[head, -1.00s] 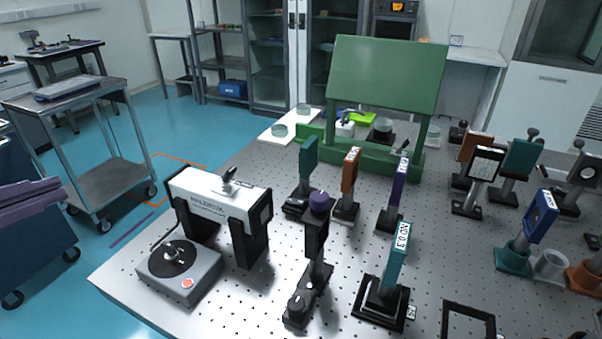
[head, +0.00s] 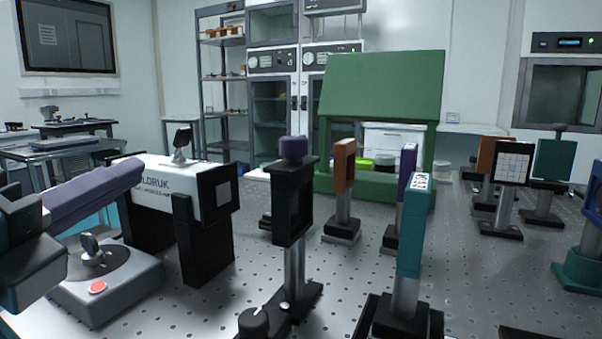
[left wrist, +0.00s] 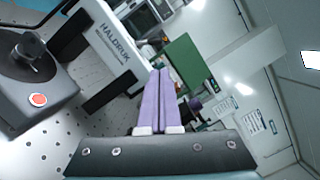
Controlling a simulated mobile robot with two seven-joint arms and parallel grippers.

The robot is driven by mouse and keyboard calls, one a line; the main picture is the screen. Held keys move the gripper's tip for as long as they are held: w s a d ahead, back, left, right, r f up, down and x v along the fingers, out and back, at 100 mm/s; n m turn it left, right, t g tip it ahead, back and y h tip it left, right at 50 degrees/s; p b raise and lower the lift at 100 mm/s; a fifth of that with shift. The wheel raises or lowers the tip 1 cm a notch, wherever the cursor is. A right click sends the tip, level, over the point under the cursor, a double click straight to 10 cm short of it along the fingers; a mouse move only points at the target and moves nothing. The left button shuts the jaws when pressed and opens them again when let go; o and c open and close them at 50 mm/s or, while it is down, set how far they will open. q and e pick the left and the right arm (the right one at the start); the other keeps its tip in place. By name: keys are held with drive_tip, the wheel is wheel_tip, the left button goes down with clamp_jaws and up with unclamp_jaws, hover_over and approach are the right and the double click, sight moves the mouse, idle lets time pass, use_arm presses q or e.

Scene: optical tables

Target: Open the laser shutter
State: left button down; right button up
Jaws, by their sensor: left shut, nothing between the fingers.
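The white laser (head: 160,180), with HALDRUK lettering, sits on black supports at the left of the perforated table. A small dark tilted plate (head: 182,139) stands on a bracket on its top; I cannot tell which part is the shutter. A grey control box (head: 115,292) with a black dial and key-like knob (head: 92,248) and a red button (head: 97,288) is in front of the laser. My left gripper (head: 138,170) has purple fingers, shut and empty, above the box and before the laser. In the left wrist view the fingers (left wrist: 161,75) lie together, right of the laser (left wrist: 110,45).
A post mount with a purple knob (head: 293,146) stands right of the laser. A teal mount (head: 411,230), an orange mount (head: 344,165) and other optics crowd the table's middle and right. A green hooded stand (head: 380,95) is behind.

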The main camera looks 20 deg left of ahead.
sight(185, 172)
use_arm(q)
drive_tip(key=shift+w, duration=0.1)
idle(0.3)
drive_tip(key=w, duration=0.3)
drive_tip(key=w+a, duration=0.1)
drive_tip(key=w, duration=0.2)
drive_tip(key=w+r, duration=0.1)
drive_tip(key=w, duration=0.2)
drive_tip(key=shift+w+a+r+p, duration=0.1)
drive_tip(key=shift+w+a+p, duration=0.05)
drive_tip(key=shift+w+p, duration=0.2)
